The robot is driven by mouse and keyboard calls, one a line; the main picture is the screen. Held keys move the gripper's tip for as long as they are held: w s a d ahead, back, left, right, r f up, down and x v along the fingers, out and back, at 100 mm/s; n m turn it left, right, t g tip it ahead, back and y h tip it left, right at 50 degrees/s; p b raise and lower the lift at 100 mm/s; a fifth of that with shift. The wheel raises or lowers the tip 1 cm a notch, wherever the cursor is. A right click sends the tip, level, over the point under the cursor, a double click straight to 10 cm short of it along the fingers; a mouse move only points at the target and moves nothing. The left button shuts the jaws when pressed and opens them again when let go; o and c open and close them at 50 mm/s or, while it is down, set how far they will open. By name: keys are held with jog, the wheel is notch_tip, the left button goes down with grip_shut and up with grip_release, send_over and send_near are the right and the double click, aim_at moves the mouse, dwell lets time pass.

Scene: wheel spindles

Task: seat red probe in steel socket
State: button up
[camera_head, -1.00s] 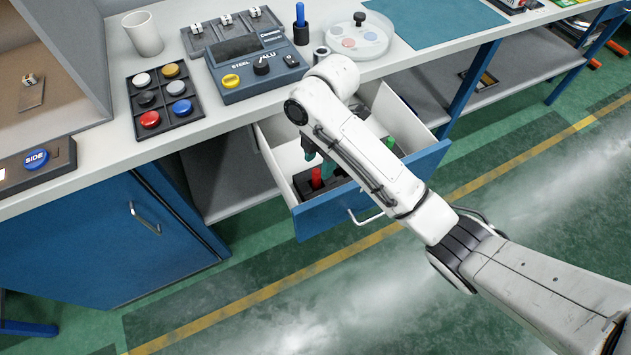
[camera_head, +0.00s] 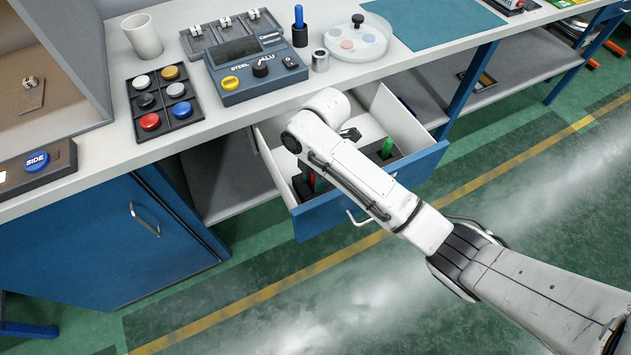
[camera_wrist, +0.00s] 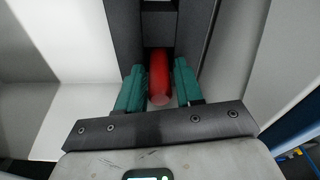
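The red probe (camera_wrist: 159,78) stands in a dark holder (camera_wrist: 158,35) inside the open drawer. In the wrist view the green-tipped fingers of my gripper (camera_wrist: 159,88) are on either side of it, with narrow gaps; the fingers look open around it. In the head view a sliver of the red probe (camera_head: 319,184) shows beside my arm, which hides most of the gripper. A short steel-coloured cylinder (camera_head: 320,61), seemingly the steel socket, stands on the bench near the front edge, right of the console.
The drawer (camera_head: 412,175) has tall white walls around my gripper. A green probe (camera_head: 387,147) stands in the holder to the right. On the bench are a console (camera_head: 262,88), a blue probe (camera_head: 299,17) in a black socket, a round clear-lidded dish (camera_head: 356,40) and a button tray (camera_head: 162,100).

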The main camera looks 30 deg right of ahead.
grip_shut()
jog(key=shift+r, duration=0.1)
